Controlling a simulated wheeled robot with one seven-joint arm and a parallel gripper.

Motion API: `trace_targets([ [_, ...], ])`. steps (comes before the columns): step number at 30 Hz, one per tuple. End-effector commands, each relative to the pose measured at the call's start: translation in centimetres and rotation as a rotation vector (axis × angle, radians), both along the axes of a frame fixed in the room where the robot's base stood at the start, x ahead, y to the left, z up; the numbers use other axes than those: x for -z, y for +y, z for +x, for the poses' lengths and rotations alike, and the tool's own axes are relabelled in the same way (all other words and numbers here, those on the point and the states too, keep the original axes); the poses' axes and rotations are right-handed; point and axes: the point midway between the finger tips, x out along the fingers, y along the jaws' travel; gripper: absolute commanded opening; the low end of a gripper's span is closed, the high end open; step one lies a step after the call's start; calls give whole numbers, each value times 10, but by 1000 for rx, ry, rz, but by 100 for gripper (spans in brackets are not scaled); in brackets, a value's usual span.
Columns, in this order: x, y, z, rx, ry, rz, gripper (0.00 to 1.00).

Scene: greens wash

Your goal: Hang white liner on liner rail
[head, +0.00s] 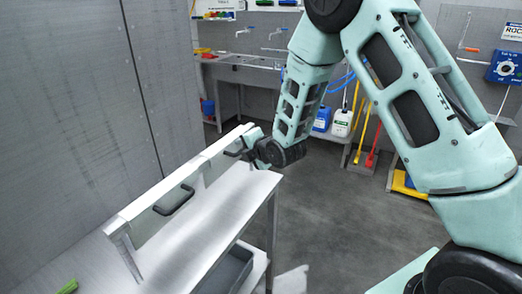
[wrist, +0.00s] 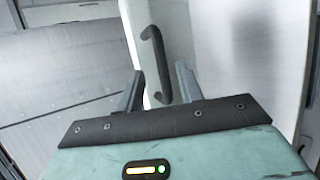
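A long white rail (head: 160,185) stands along the steel table, with pale panels below it. One white panel (head: 150,226) with a dark handle (head: 175,201) hangs at the near part. My gripper (head: 247,152) is at the far end of the rail, by a second dark handle. In the wrist view this black handle (wrist: 156,62) is on a white panel (wrist: 180,30), and its lower end lies between my two spread fingers (wrist: 160,88). The fingers show gaps on both sides of the handle. Which panel is the white liner I cannot tell for sure.
The steel table (head: 205,225) has bare top in front of the rail. A green item (head: 68,286) lies at its near left. A grey bin (head: 225,272) sits on the lower shelf. A grey wall stands behind. Sinks, jugs (head: 341,123) and brooms are farther back.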

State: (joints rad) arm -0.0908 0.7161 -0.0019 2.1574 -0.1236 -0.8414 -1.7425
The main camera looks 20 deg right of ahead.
Motion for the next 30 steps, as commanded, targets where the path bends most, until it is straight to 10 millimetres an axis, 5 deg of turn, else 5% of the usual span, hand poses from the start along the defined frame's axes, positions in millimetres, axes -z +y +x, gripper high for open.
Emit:
trace_targets([
  [20, -58, -23, -115, 1, -5, 1, 37],
  [30, -60, -22, -124, -7, -6, 8, 37],
])
